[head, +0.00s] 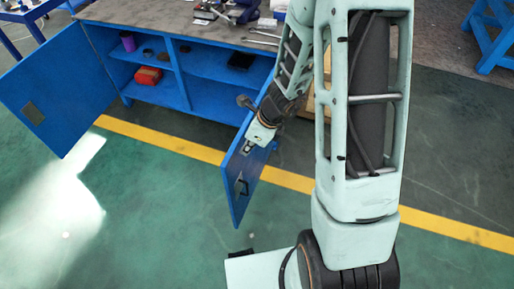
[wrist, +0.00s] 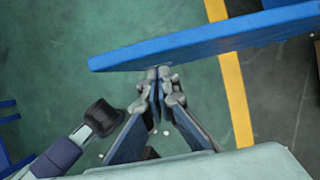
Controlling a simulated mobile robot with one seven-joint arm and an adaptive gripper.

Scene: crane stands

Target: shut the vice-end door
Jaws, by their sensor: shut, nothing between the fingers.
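The vice-end door (head: 238,199) is the blue right-hand door of the bench cabinet. It stands swung wide open towards me, with a dark handle on the face I see. My gripper (head: 272,147) is beside this door, partway along it; the arm hides part of its hinge side. In the wrist view the door (wrist: 200,42) crosses the top as a blue slab. My gripper's fingertips (wrist: 159,72) are together and empty, right by the slab's lower side; I cannot tell whether they touch it. A dark vice (head: 243,10) sits on the bench top above.
The left cabinet door (head: 62,85) is also open. A red box (head: 148,76), a purple cup (head: 128,41) and a black box (head: 241,61) are on the shelves. Blue frames stand at the upper corners. The green floor (head: 165,215) in front is clear, crossed by a yellow line.

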